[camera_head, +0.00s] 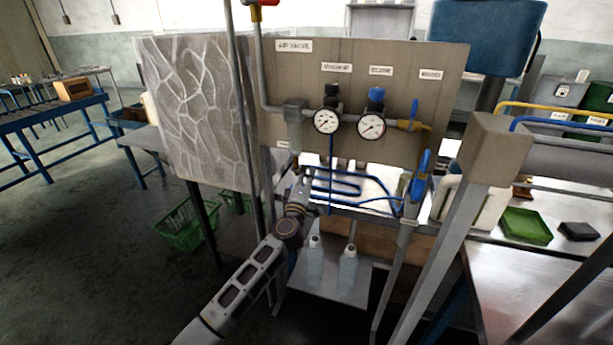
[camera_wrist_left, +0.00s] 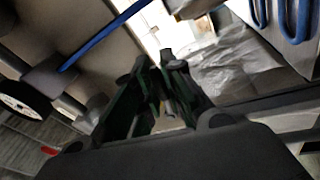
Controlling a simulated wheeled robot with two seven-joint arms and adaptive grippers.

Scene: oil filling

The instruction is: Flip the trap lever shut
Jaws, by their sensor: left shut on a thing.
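My left gripper (camera_head: 303,185) reaches up from below to the lower left of the grey valve panel (camera_head: 345,85), beside the grey pipework. In the left wrist view, the dark fingers (camera_wrist_left: 160,85) are closed around a small part (camera_wrist_left: 168,107), which looks like the trap lever. The fingers and the blur hide most of it, so its angle cannot be told. A grey fitting (camera_head: 295,113) sits on the panel above the gripper. My right gripper is not in view.
Two gauges (camera_head: 371,126) and blue valve handles (camera_head: 421,175) are on the panel to the right. Blue tubing (camera_head: 345,185) runs close beside the gripper. Two clear bottles (camera_head: 347,270) stand on a low shelf below. Green crates (camera_head: 182,225) lie on the floor left.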

